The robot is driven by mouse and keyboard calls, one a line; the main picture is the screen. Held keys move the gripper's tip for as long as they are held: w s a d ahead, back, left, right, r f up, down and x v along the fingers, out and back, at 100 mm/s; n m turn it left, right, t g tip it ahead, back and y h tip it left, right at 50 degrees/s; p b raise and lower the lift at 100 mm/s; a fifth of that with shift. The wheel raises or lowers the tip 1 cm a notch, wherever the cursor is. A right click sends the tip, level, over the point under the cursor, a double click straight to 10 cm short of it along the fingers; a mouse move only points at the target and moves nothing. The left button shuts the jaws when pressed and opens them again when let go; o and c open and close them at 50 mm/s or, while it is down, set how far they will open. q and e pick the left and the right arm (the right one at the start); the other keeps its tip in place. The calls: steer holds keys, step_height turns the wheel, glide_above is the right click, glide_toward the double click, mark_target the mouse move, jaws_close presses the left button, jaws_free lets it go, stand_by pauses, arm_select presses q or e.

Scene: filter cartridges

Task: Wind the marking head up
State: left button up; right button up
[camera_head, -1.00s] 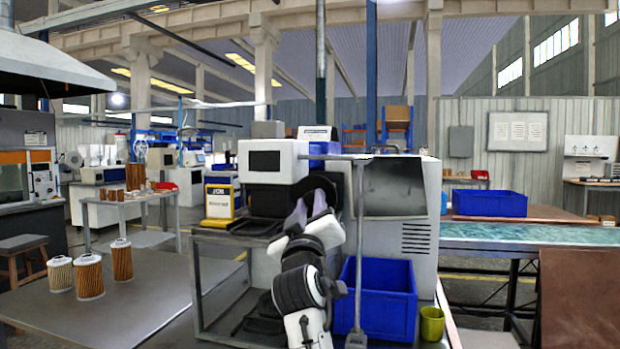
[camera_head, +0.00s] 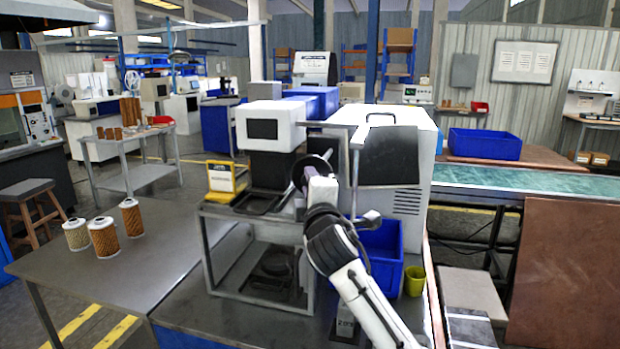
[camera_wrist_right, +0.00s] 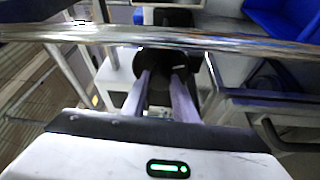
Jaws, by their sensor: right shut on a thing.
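The marking head is a white box with a dark screen (camera_head: 264,129) and a dark lower part, standing over a dark plate (camera_head: 262,203) on a grey metal frame. A black handwheel (camera_head: 298,172) is at its right side. My right gripper (camera_head: 314,178) is at the handwheel and partly covers it. In the right wrist view, my right gripper (camera_wrist_right: 163,78) has both fingers closed in on the dark round handwheel (camera_wrist_right: 207,88). The exact contact is too dark to make out. My left gripper is out of view.
A vertical post (camera_head: 355,185) with a crossbar stands just right of my right gripper; a shiny bar (camera_wrist_right: 90,33) crosses the wrist view. A blue bin (camera_head: 383,252) and green cup (camera_head: 414,281) stand on the right. Several filter cartridges (camera_head: 103,237) stand on the left table.

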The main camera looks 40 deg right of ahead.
steer(key=n+g, duration=0.1)
steer(key=n, duration=0.3)
steer(key=shift+r+g+y, duration=0.2)
steer(key=shift+g+y, duration=0.1)
steer(key=shift+g, duration=0.1)
steer(key=shift+n, duration=0.4)
steer(key=o, duration=1)
steer(key=shift+o, duration=0.2)
steer(key=b+v, duration=0.1)
steer(key=v, duration=0.9)
steer(key=shift+s, duration=0.15)
steer(key=shift+a, duration=0.15)
